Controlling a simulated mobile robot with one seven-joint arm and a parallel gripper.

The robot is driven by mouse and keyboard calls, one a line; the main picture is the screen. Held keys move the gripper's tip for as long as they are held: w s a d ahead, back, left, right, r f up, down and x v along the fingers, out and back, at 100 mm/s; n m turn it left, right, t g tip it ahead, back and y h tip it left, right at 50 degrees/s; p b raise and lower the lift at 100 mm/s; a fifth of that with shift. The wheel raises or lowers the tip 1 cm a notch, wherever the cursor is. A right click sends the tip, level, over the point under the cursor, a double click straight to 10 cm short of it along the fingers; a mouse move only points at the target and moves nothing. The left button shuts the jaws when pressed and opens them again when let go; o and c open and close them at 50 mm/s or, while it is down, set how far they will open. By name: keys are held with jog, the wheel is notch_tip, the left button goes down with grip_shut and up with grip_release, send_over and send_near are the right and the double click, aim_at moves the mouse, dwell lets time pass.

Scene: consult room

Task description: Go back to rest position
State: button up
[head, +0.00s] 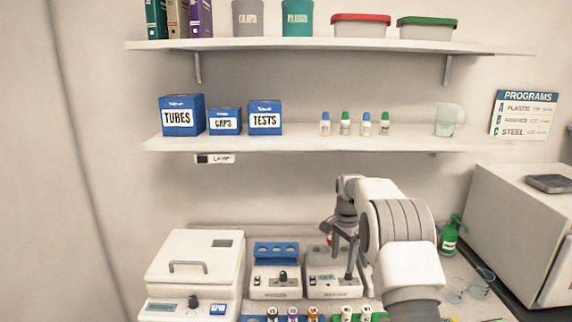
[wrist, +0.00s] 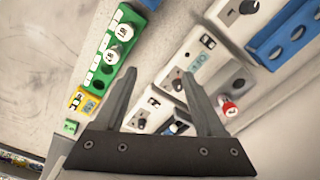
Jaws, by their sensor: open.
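My gripper (wrist: 165,105) is open and empty in the wrist view, its two dark fingers spread apart. It hangs above the bench devices, and nothing lies between the fingertips at their height. In the head view my gripper (head: 342,255) is in front of a small white device (head: 333,287) with a knob, partly covering it. A red-capped item (wrist: 229,108) shows beside the right finger in the wrist view.
A white lidded machine (head: 195,262) and a blue-topped device (head: 276,270) stand to the left. A tube rack (wrist: 115,45) lies in front. A green spray bottle (head: 452,236), glass beakers (head: 470,287) and a large white box (head: 520,230) are at right. Shelves (head: 330,143) hang above.

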jog(key=s+a+r+n+t+b, duration=0.25)
jog(key=s+r+n, duration=0.35)
jog(key=s+r, duration=1.3)
jog(key=s+f+n+t, duration=0.1)
jog(key=s+n, duration=0.2)
jog(key=s, duration=0.8)
jog(key=s+f+n+t, duration=0.1)
jog(key=s+f+n, duration=0.1)
jog(key=s, duration=0.9)
jog(key=shift+s+f+n+t+b, duration=0.25)
jog(key=shift+s+n+t+b, duration=0.05)
jog(key=shift+s+n+t, duration=0.1)
jog(key=shift+d, duration=0.1)
